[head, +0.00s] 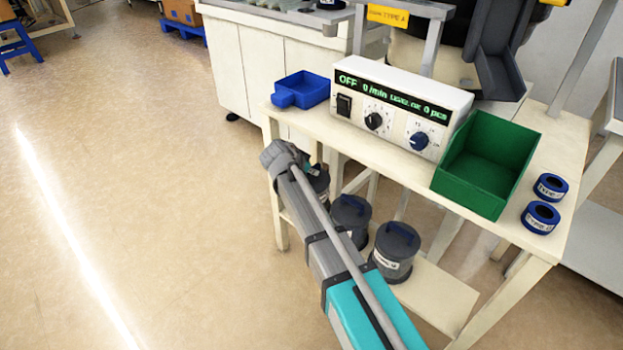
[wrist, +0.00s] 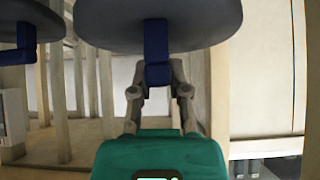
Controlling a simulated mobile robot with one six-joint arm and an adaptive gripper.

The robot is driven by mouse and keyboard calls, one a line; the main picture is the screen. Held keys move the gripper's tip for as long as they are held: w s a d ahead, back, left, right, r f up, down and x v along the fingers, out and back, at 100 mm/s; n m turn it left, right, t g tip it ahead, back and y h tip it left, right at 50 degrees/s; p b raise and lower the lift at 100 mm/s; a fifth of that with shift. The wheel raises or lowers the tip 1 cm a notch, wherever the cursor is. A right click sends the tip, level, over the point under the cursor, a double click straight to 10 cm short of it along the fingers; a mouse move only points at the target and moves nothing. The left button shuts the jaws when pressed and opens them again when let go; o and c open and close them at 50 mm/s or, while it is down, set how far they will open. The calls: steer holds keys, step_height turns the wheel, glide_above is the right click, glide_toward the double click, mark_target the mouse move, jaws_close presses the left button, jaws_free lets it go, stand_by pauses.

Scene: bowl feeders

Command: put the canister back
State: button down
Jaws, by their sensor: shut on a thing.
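My gripper (wrist: 159,88) is shut on the blue handle of a dark grey canister (wrist: 200,18), seen close up in the wrist view. In the head view this canister (head: 320,182) shows at the left end of the lower shelf (head: 438,293), partly hidden by my arm. Whether its base touches the shelf cannot be seen. Two similar lidded canisters with blue handles stand on that shelf, a middle one (head: 350,214) and a right one (head: 396,252) with a white label. Part of a neighbouring canister (wrist: 50,18) shows at the left in the wrist view.
Above the shelf, the tabletop (head: 400,165) holds a blue bin (head: 301,88), a white control box (head: 402,75) reading OFF, a green bin (head: 486,162) and two blue rings (head: 541,217). Table legs (head: 281,222) stand close to my arm. The floor at left is clear.

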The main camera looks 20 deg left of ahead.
steer(key=shift+f+b, duration=0.95)
steer(key=shift+f, duration=0.4)
steer(key=c, duration=0.6)
jaws_free()
steer(key=shift+r, duration=0.25)
steer(key=shift+p+v, duration=0.8)
steer(key=shift+v, duration=0.15)
steer(key=p+v, duration=0.7)
steer(key=v, duration=0.3)
